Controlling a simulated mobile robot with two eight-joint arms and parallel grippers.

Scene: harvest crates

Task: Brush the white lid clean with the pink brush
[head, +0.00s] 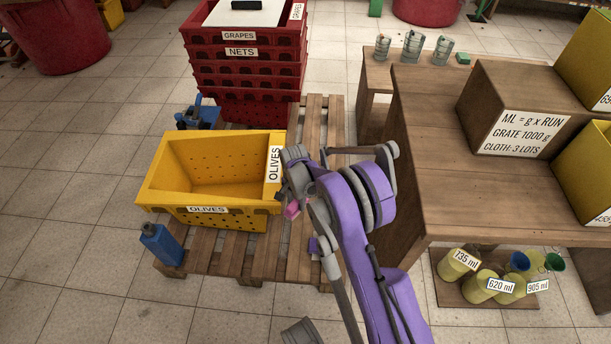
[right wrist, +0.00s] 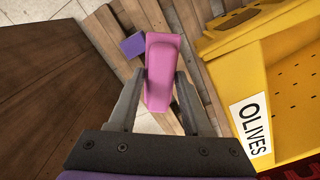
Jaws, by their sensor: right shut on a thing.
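The pink brush (right wrist: 163,70) is between the two fingers of my right gripper (right wrist: 160,98), which is shut on it. In the head view my right gripper (head: 289,192) is at the right end of the yellow crate, above the pallet, and only a small pink part of the brush (head: 292,209) shows. A white lid (head: 231,14) with a dark piece on it lies on top of the red crate stack at the top, away from the gripper; its far edge is cut off. My left gripper is not in view.
The yellow OLIVES crate (head: 167,171) and red crates (head: 243,83) stand on a wooden pallet (head: 315,130). A blue bottle (head: 161,246) is at the pallet's front left. A small purple thing (right wrist: 133,45) lies low near the brush. A wooden table (head: 440,150) stands to the right.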

